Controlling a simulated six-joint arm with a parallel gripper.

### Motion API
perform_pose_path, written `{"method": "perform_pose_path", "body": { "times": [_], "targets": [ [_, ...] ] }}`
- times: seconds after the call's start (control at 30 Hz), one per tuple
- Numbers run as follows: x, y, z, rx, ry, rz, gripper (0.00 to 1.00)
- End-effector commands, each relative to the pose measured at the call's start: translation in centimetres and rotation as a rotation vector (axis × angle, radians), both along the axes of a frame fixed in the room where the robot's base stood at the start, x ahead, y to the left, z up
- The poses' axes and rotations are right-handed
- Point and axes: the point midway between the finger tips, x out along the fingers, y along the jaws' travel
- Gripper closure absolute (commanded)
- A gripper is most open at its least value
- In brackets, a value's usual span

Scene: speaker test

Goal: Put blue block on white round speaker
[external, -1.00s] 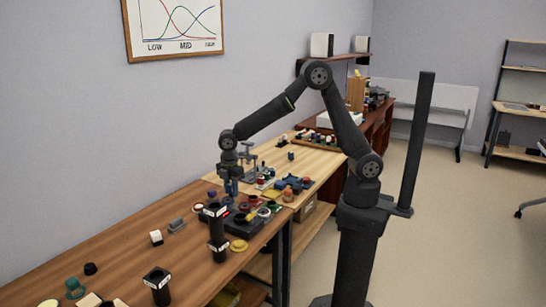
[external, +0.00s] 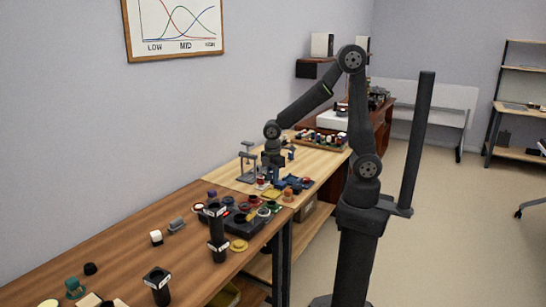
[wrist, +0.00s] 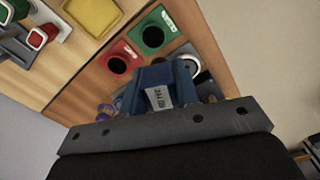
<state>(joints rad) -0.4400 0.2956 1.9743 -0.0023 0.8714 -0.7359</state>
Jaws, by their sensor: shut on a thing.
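My gripper (wrist: 165,105) is shut on a blue block (wrist: 158,78) with a pale printed label, seen from above in the wrist view. In the external view my gripper (external: 272,168) is over the pale wooden table; the held block is hard to make out there. A white-rimmed round speaker (wrist: 191,62) with a dark centre shows just beyond the block in the wrist view, partly covered. The block is apart from the table.
Red (wrist: 118,64) and green (wrist: 152,37) square pieces with black round centres lie near the block. A yellow tray (wrist: 95,14) is at the top. A grey stand (external: 247,162) is beside my gripper. Black upright tubes (external: 217,232) stand on the darker table (external: 110,245).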

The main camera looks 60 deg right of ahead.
Motion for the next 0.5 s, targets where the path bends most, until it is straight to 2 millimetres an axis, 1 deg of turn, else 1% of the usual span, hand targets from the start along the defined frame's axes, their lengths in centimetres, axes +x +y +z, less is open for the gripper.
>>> {"method": "perform_pose_path", "body": {
  "times": [0.03, 0.1, 0.2, 0.3, 0.4, 0.5],
  "targets": [
    [-0.2, 1.3, -0.8, -0.003, 0.004, 0.008, 0.94],
    [-0.2, 2.9, -1.8, -0.002, 0.004, 0.008, 0.94],
    [-0.4, 5.2, -3.1, -0.002, 0.003, 0.008, 0.94],
    [-0.4, 6.9, -4.1, -0.001, 0.002, 0.005, 0.94],
    [-0.5, 7.9, -4.7, -0.001, 0.0, 0.003, 0.94],
    [-0.5, 8.3, -5.2, -0.001, 0.002, 0.001, 0.94]
  ]
}}
